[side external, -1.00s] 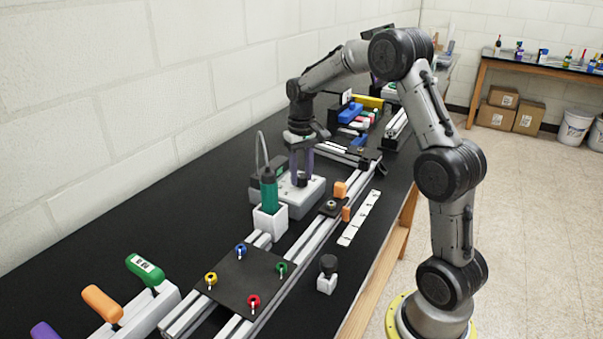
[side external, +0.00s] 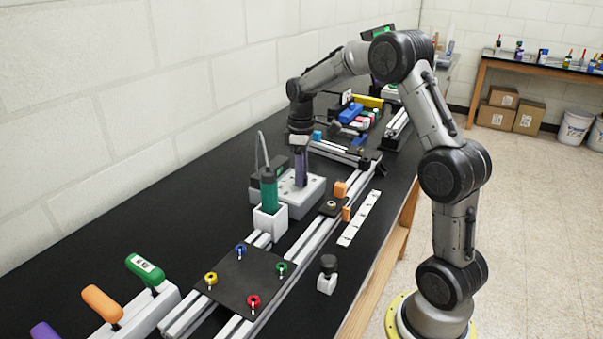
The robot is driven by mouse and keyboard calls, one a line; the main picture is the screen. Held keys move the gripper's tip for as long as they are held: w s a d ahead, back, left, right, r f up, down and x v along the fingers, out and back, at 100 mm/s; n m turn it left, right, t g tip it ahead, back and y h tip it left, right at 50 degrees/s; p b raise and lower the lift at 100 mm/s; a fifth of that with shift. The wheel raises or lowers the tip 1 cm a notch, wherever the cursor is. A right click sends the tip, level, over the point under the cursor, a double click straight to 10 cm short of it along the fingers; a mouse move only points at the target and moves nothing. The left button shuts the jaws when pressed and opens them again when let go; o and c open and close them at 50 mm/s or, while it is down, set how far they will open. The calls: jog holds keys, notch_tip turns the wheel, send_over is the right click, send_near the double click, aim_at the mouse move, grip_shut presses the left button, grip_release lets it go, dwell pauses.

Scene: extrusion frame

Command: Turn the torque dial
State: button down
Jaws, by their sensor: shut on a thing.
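My gripper (side external: 301,182) points straight down over the light grey control box (side external: 313,197) beside the wall. Its purple fingers are seen edge-on, one in front of the other, and reach down to the top of the box. The gripper is shut on the torque dial, which the near finger hides from this side. The turn angle of the dial cannot be read. A dark display unit (side external: 264,174) stands at the back of the box.
Aluminium rails (side external: 312,238) with orange blocks (side external: 340,189) run in front. A black plate (side external: 243,278) with coloured knobs lies nearer.

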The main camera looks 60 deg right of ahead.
jog(key=shift+n, duration=0.4)
jog(key=shift+c, duration=2.3)
grip_release()
jog(key=shift+r, duration=0.15)
notch_tip(320, 180, up, 14)
jog(key=shift+f, duration=0.2)
